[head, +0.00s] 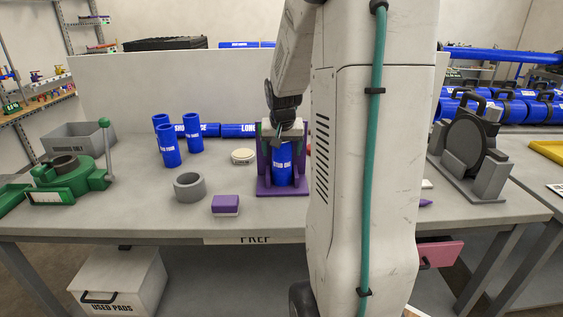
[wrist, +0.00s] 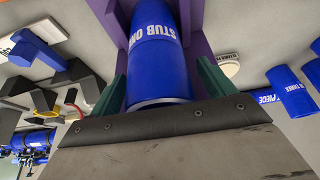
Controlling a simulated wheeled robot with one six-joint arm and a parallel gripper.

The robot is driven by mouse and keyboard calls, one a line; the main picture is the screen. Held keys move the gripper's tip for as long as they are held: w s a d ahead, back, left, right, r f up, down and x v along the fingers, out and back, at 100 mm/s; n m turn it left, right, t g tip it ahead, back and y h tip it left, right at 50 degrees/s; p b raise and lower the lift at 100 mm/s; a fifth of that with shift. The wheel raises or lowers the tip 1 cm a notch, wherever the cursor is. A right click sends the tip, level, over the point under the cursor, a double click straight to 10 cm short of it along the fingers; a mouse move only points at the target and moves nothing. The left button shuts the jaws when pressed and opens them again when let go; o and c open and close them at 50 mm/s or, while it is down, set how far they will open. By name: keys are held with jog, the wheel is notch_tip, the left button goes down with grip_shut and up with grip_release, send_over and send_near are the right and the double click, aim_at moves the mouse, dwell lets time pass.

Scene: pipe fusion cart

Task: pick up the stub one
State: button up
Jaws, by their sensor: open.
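Stub one, a blue pipe piece with white lettering (head: 283,170), stands upright in a purple holder (head: 283,190) on the prep table. In the wrist view stub one (wrist: 156,55) fills the upper middle, with the purple holder (wrist: 199,35) behind it. My gripper (head: 282,140) is at the top of the holder, over stub one. Its green fingers, also in the wrist view (wrist: 162,86), are open on either side of the pipe, with gaps visible. The lower end of stub one is hidden in the head view by the holder.
Several other blue pipes (head: 168,146) stand or lie left of the holder. A grey ring (head: 189,186), a purple-and-white block (head: 226,205) and a round cream tub (head: 243,156) are nearby. A green clamp (head: 88,178) is far left; a dark disc machine (head: 466,144) stands right.

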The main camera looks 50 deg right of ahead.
jog(key=c, duration=1.2)
jog(key=shift+r, duration=0.1)
notch_tip(320, 180, up, 28)
jog(key=shift+f, duration=0.1)
